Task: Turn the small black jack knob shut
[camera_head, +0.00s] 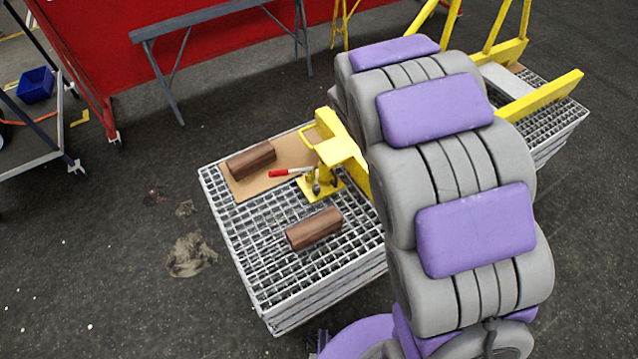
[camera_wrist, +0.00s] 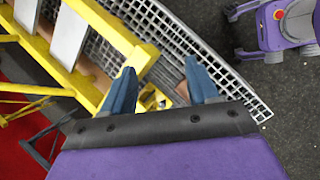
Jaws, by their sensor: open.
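The small yellow jack (camera_head: 321,191) stands on the grating beside the yellow boom end in the head view, with a red-tipped lever (camera_head: 290,172) pointing left. Small dark parts, perhaps the black knob (camera_head: 316,188), show on its base, too small to make out clearly. In the wrist view, my gripper (camera_wrist: 159,65) has its two blue fingers wide apart with nothing between them. Yellow parts, perhaps of the jack (camera_wrist: 152,98), show beyond and between the fingers; the knob cannot be made out there. In the head view my arm hides the gripper.
The metal grating platform (camera_head: 262,270) carries two brown blocks (camera_head: 314,229) (camera_head: 251,160) and a tan board (camera_head: 284,153). The yellow boom (camera_wrist: 112,28) fills the upper left of the wrist view. A grey trestle (camera_head: 222,13) stands behind. Dark floor left of the platform is mostly clear.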

